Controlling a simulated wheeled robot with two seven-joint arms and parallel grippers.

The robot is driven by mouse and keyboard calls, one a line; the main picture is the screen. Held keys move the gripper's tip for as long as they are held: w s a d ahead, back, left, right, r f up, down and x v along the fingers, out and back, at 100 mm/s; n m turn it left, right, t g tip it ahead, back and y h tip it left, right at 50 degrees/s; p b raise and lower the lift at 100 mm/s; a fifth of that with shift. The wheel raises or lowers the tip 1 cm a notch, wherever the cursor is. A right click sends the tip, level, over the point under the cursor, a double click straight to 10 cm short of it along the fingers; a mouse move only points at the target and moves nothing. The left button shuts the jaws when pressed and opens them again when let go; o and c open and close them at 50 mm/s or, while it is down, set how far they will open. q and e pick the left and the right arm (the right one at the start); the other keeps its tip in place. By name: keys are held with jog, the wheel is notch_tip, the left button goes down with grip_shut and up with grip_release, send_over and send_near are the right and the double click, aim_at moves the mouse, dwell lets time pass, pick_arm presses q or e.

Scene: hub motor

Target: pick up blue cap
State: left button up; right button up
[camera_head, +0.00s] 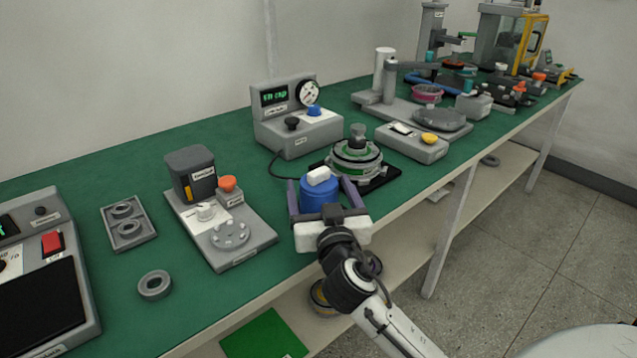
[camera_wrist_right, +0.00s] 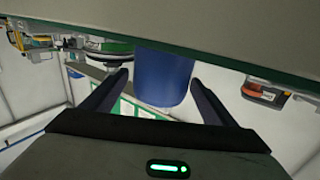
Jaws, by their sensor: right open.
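The blue cap (camera_head: 319,193) is a blue cylinder with a white piece on top, near the front edge of the green table. My right gripper (camera_head: 321,186) is level with it, its two purple-grey fingers open on either side of the cap. In the right wrist view the blue cap (camera_wrist_right: 163,77) stands between and beyond the fingertips of the right gripper (camera_wrist_right: 160,82), with gaps visible on both sides. My left gripper is not in view.
A round grey-green fixture (camera_head: 356,160) stands just behind the cap. A grey station with an orange knob (camera_head: 227,184) is to the left. A gauge box (camera_head: 297,132) stands farther back. A grey ring (camera_head: 155,285) lies at the front left, with clear green table around it.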

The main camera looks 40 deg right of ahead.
jog(key=x, duration=0.4)
jog(key=shift+w, duration=0.1)
jog(key=c, duration=1.2)
